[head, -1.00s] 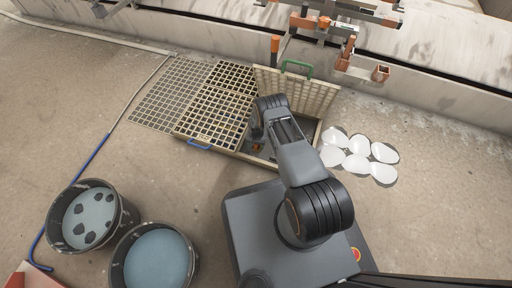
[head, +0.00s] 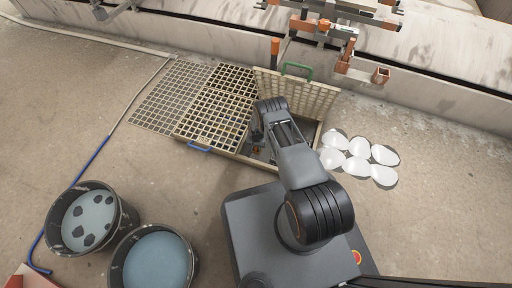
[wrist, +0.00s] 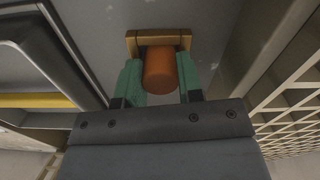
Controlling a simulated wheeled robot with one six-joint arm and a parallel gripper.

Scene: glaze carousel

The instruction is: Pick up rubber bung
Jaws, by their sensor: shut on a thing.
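The rubber bung (wrist: 161,72) is an orange-brown cylinder in the wrist view. My gripper (wrist: 160,84) has its two green fingers shut on it, one on each side. Just beyond the bung is a tan, square-edged frame (wrist: 159,38) on a grey surface; I cannot tell whether the bung touches it. In the head view my gripper is down in the open pit, mostly hidden by my own arm. A small orange-brown patch (head: 257,149) shows beside the arm there.
The pit has a raised grating lid (head: 318,95) with a green handle behind my arm. A flat grating (head: 212,115) lies to the left. White oval pieces (head: 358,147) lie to the right. Two buckets (head: 112,238) stand at lower left. An orange-fitted rail (head: 325,26) is above.

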